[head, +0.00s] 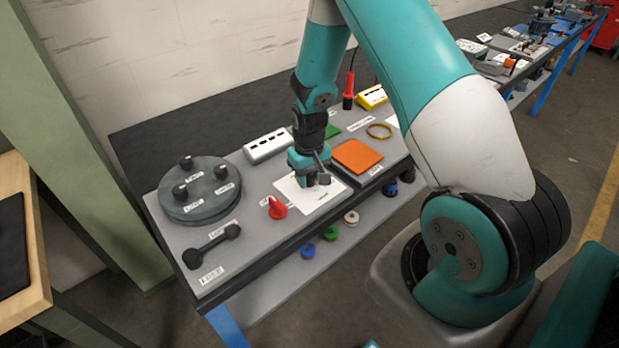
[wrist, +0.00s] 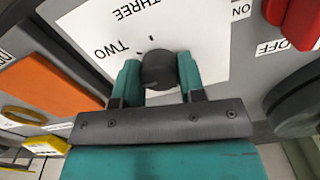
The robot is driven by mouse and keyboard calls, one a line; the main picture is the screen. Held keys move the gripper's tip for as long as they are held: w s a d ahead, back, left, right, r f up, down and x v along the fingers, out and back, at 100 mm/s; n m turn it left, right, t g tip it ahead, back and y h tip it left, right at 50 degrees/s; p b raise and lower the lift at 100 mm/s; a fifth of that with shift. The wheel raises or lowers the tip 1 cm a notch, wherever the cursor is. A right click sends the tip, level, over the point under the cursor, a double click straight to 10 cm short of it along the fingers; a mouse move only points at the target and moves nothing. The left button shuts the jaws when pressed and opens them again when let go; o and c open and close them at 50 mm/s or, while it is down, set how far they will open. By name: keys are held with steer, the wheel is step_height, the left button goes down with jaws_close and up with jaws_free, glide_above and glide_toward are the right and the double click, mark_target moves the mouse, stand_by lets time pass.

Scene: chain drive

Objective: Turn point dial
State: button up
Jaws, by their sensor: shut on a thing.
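The point dial (wrist: 159,69) is a dark round knob on a white card (wrist: 205,30) in the wrist view. The card's labels TWO and THREE read upside down there, with small tick marks near the knob. My gripper (wrist: 160,72) has its teal fingers on both sides of the knob, shut on it. In the head view my gripper (head: 311,179) is down at the white card (head: 322,200) on the grey bench and mostly hides the dial. Which mark the dial points to cannot be told.
A red switch (head: 277,208) with ON and OFF labels is left of the card. An orange pad (head: 358,156) lies to its right. A round grey plate (head: 201,207) with knobs and a dark handle (head: 212,243) are farther left. A white box (head: 268,146) stands behind.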

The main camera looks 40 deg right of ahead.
mark_target(309, 176)
steer(key=m+b, duration=0.1)
steer(key=m, duration=0.5)
steer(key=shift+m, duration=0.3)
stand_by(0.4)
steer(key=o, duration=0.9)
steer(key=shift+o, duration=0.2)
steer(key=shift+r, duration=0.15)
step_height(309, 176, up, 17)
steer(key=b, duration=0.2)
